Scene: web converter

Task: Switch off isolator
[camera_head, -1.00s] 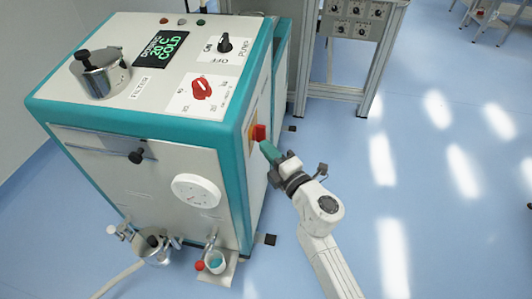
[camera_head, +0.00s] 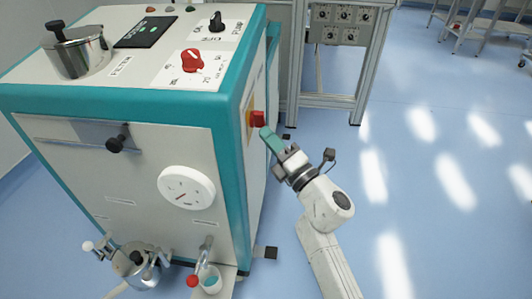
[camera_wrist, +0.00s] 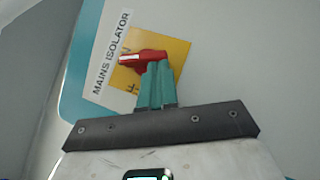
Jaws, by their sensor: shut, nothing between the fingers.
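The mains isolator is a red handle (camera_head: 258,118) on a yellow plate (camera_head: 249,125), on the right side of the teal-edged white machine. In the wrist view the red handle (camera_wrist: 140,59) lies roughly crosswise in the picture on the yellow plate (camera_wrist: 168,50), beside a label (camera_wrist: 112,52) reading "MAINS ISOLATOR". My gripper (camera_head: 268,134) has teal fingers. It is shut and empty, with its tips at the red handle. In the wrist view the fingertips (camera_wrist: 157,68) overlap the handle's right part. I cannot tell whether they touch it. The plate lettering is partly hidden.
The machine's top carries a red selector knob (camera_head: 192,61), a black pump knob (camera_head: 217,22) and a steel filter pot (camera_head: 78,50). A frame with a control panel (camera_head: 341,25) stands behind. The blue floor (camera_head: 430,180) to the right is clear.

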